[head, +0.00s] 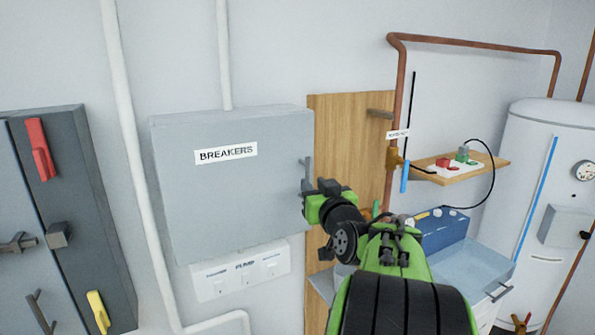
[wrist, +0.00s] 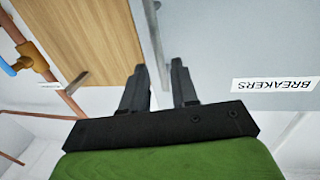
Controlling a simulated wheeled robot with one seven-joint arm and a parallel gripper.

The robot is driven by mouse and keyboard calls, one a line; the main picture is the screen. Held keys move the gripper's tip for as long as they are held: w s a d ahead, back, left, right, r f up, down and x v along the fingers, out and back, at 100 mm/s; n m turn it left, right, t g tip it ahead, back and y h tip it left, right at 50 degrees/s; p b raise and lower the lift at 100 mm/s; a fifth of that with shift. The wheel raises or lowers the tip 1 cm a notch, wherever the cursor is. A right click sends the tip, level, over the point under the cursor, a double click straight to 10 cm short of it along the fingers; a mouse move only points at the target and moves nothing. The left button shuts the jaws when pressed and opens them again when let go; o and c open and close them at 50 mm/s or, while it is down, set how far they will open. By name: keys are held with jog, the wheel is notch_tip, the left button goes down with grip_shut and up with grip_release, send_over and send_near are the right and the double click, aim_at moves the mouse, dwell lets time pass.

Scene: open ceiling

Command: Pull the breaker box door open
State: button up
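The grey breaker box (head: 235,205) hangs on the wall with its door shut and a BREAKERS label on its front. A grey upright handle (head: 307,168) is at the right edge of the door. My gripper (head: 308,188) is at the handle's lower part. In the wrist view, the two dark fingers of my gripper (wrist: 159,75) are apart, near the right edge of the box (wrist: 210,40), which appears upside down there.
A wooden panel (head: 345,125) stands right of the box. White switches (head: 240,273) are below it, and a white conduit (head: 135,150) runs left. A dark grey cabinet (head: 85,200) stands far left. A blue toolbox (head: 440,228), a shelf (head: 465,168) and a white tank (head: 540,180) are at right.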

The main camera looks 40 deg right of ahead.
aim_at(309, 179)
jog(key=p+x, duration=0.1)
jog(key=x, duration=0.4)
jog(key=shift+w+d, duration=0.1)
jog(key=shift+w, duration=0.05)
jog(key=shift+c, duration=0.3)
grip_shut()
